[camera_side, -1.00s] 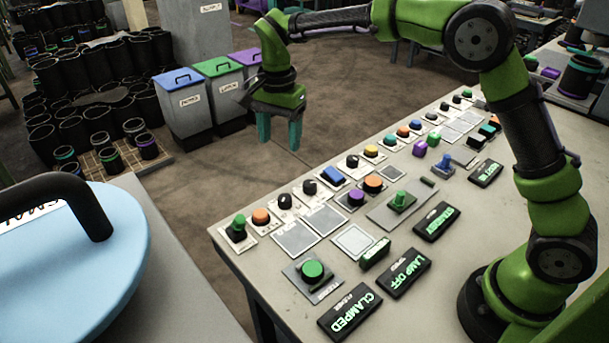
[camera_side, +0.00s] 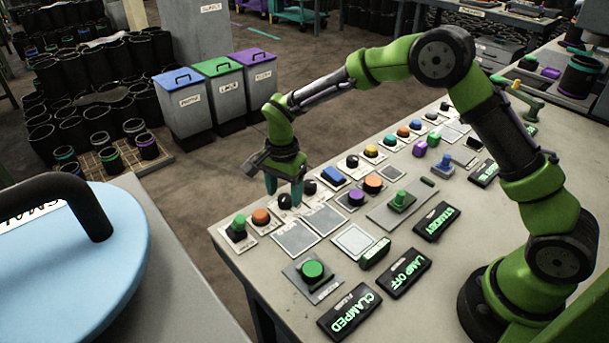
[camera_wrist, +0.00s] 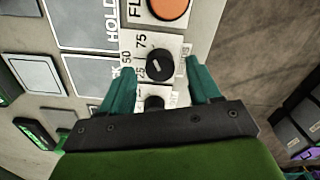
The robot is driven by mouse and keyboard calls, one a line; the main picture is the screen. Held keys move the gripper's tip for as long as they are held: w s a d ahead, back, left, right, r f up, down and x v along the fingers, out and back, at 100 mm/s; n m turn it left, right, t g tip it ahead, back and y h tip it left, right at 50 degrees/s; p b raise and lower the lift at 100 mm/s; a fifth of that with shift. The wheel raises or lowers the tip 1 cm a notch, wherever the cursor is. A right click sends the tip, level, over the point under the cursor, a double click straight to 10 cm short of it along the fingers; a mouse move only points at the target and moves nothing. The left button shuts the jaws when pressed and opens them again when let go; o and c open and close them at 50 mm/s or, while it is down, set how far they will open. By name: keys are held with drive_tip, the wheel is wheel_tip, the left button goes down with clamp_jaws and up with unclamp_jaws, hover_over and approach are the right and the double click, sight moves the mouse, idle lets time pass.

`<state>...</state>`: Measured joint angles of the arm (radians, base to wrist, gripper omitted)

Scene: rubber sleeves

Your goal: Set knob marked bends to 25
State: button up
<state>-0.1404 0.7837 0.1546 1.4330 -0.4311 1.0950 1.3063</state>
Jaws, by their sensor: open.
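My gripper (camera_side: 284,190) is open, its two teal fingers pointing down over the panel's near row. In the wrist view, a round black knob (camera_wrist: 158,66) lies between the fingertips (camera_wrist: 160,76), with nothing gripped. It has a light pointer line and a scale plate reading 75 and 50, with other marks partly covered by a finger. In the side view this knob (camera_side: 284,202) is beside the orange button. A second black knob (camera_wrist: 154,103) is closer to my palm, partly hidden; it also shows in the side view (camera_side: 309,187).
An orange button (camera_side: 260,216) and a green knob (camera_side: 238,228) flank the near end of the row. Flat square plates (camera_side: 296,236) lie beside the knobs. Displays read CLAMPED (camera_side: 350,311), LAMP OFF and STANDBY.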

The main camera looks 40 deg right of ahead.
drive_tip(key=shift+f, duration=0.7)
drive_tip(key=c, duration=1)
drive_tip(key=shift+c, duration=0.2)
